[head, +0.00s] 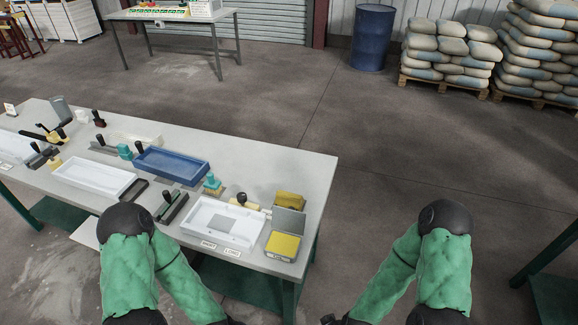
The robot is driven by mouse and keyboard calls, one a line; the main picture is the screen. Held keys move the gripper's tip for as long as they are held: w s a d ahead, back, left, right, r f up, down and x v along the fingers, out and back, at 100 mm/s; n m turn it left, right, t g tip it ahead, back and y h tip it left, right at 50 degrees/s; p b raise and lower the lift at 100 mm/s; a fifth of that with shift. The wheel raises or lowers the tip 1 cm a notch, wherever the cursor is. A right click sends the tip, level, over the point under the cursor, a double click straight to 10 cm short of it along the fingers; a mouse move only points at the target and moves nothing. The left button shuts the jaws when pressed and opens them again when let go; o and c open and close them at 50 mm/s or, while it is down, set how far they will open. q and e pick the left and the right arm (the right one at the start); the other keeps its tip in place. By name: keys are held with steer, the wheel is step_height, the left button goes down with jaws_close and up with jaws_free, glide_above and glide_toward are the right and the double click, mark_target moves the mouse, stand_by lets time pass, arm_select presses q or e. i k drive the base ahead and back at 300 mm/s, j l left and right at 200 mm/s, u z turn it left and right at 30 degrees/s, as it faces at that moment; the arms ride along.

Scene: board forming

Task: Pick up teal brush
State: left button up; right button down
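A small teal brush (212,182) with a tan lower part stands on the grey worktable (313,170), between the blue tray and the right-hand white tray. A second teal item (125,151) sits farther left, by the blue tray's left end; I cannot tell what it is. My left gripper (234,321) shows only as a dark bit at the bottom edge, below the table's front edge and apart from the brush. My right gripper (335,320) is also mostly cut off at the bottom edge, right of the table. Their fingers are hidden.
A blue tray (172,165), white trays (222,246) (93,187), a dark-handled tool (172,207) and yellow-topped boxes (283,245) crowd the table near the brush. Open floor lies to the right. A blue drum (372,38) and stacked sacks (452,50) stand far back.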

mark_target(211, 185)
steer(key=k+j+u, duration=0.1)
steer(key=k+u, duration=0.2)
steer(key=k, duration=0.35)
steer(key=u, duration=2.1)
steer(key=k+l+u, duration=0.25)
steer(key=l, duration=0.2)
steer(key=k+l+u, duration=0.1)
steer(key=l+u, duration=0.15)
steer(key=l, duration=0.2)
steer(key=k+l+u, duration=0.5)
steer(key=l, duration=0.2)
steer(key=k+l, duration=1.1)
steer(key=l, duration=0.25)
steer(key=k+l, duration=1.1)
steer(key=l, duration=0.25)
